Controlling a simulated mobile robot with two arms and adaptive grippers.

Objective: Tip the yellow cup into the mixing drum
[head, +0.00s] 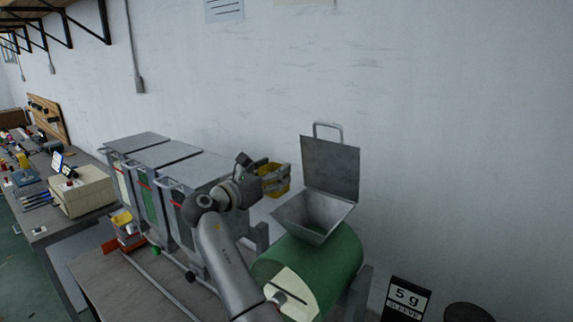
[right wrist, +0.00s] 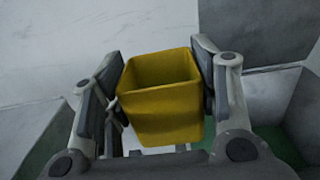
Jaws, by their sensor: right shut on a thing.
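The yellow cup (right wrist: 165,108) is between the fingers of my right gripper (right wrist: 160,95), which is shut on it. In the head view the cup (head: 270,183) is held in the air by the right gripper (head: 272,178), to the left of the drum's hopper. The cup looks roughly upright, and its contents cannot be made out. The mixing drum (head: 345,258) is green and lies on its side, with a grey open hopper (head: 312,215) on top. The hopper's lid (head: 331,168) stands raised. My left gripper is not in view.
Several grey lidded bins (head: 165,155) stand left of my right arm. Another yellow container (head: 122,222) sits in front of them. A workbench (head: 50,232) with a beige device (head: 82,192) is at the left.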

